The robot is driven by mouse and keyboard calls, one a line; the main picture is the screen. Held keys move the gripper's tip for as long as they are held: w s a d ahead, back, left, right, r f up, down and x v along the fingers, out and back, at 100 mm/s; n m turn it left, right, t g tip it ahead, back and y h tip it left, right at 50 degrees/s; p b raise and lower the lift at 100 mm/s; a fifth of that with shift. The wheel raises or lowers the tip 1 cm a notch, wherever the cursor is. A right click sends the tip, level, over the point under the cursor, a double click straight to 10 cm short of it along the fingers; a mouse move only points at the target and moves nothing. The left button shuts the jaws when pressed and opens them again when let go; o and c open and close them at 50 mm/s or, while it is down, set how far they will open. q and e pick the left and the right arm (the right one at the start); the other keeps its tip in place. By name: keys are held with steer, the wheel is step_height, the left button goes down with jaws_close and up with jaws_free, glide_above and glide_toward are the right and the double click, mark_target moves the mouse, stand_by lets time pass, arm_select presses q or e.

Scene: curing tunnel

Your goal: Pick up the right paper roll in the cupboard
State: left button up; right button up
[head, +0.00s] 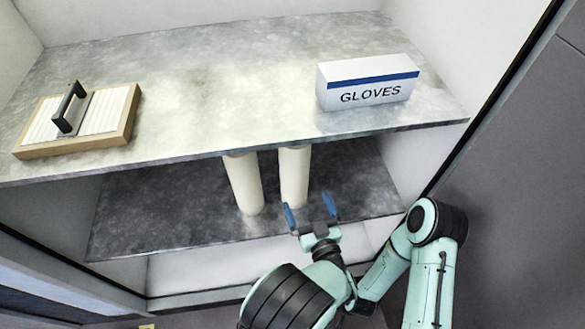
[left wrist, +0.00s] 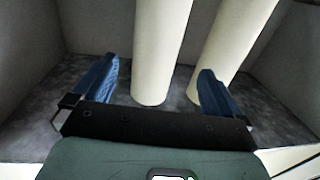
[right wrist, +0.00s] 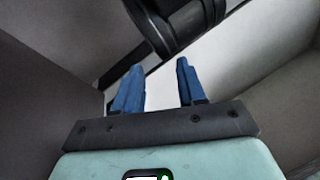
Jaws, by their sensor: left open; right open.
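Two cream paper rolls stand upright side by side on the cupboard's lower shelf. The right paper roll (head: 294,176) also shows in the left wrist view (left wrist: 232,45), partly behind the right finger. The left paper roll (head: 243,183) shows there between the fingers in the picture (left wrist: 161,50). My left gripper (head: 310,211) is open and empty, in front of the rolls near the foot of the right one; its left finger overlaps that foot in the head view. My right gripper (right wrist: 157,88) is open and empty, seen only in its wrist view, away from the rolls.
The upper shelf (head: 220,85) overhangs the rolls and hides their tops in the head view. On it are a white glove box (head: 368,84) and a wooden-framed board with a black handle (head: 78,120). The lower shelf (head: 150,215) is bare left of the rolls.

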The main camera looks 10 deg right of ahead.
mark_target(298, 178)
arm_select(q)
steer(key=w, duration=0.4)
steer(key=w+b, duration=0.1)
steer(key=w, duration=0.1)
steer(key=shift+w+a+r, duration=0.15)
steer(key=shift+w+a, duration=0.15)
steer(key=shift+a, duration=0.1)
steer(key=shift+w+b, duration=0.3)
steer(key=shift+w, duration=0.7)
steer(key=w+b, duration=0.1)
steer(key=w, duration=0.2)
steer(key=shift+w+a, duration=0.15)
steer(key=shift+w, duration=0.5)
arm_select(e)
steer(key=shift+t, duration=0.4)
steer(key=f, duration=0.1)
steer(key=w+d+f, duration=0.2)
steer(key=shift+w+f, duration=0.15)
steer(key=shift+f, duration=0.2)
arm_select(q)
steer(key=shift+c, duration=0.3)
steer(key=c, duration=1)
steer(key=shift+r, duration=0.1)
steer(key=c, duration=0.3)
steer(key=shift+c, duration=0.2)
